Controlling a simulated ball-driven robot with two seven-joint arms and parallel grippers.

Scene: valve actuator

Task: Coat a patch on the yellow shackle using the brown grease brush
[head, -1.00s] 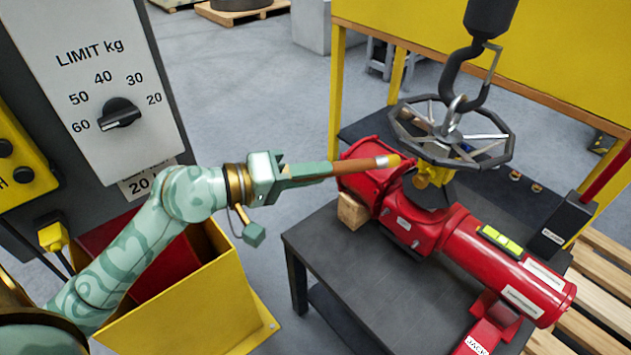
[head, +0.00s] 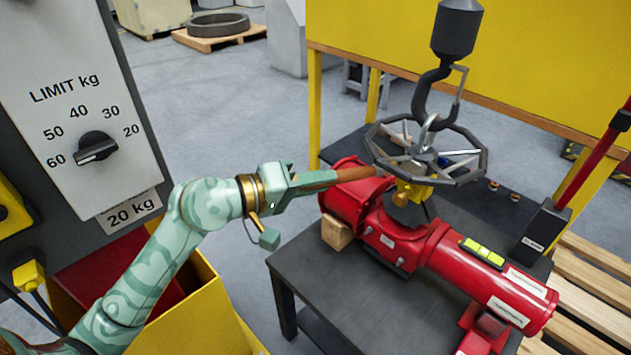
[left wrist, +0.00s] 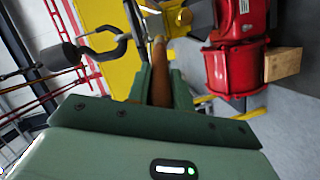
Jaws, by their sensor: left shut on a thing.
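My left gripper (head: 304,182) is shut on the brown grease brush (head: 352,174) by its handle. The brush points right, towards the handwheel; its far tip is hard to make out against the wheel rim. In the left wrist view the brush (left wrist: 161,75) runs straight out from between the fingers. A yellow piece (head: 413,189), seemingly the yellow shackle, shows just under the handwheel, a little right of and below the brush's end. I cannot tell whether they touch. My right gripper is not in view.
A spoked handwheel (head: 440,178) hangs under a dark hook (head: 424,95) just beyond the brush. The red actuator (head: 455,265) lies on a dark table (head: 320,282), by a wooden block (head: 337,233). A yellow bin (head: 212,320) stands below my left arm.

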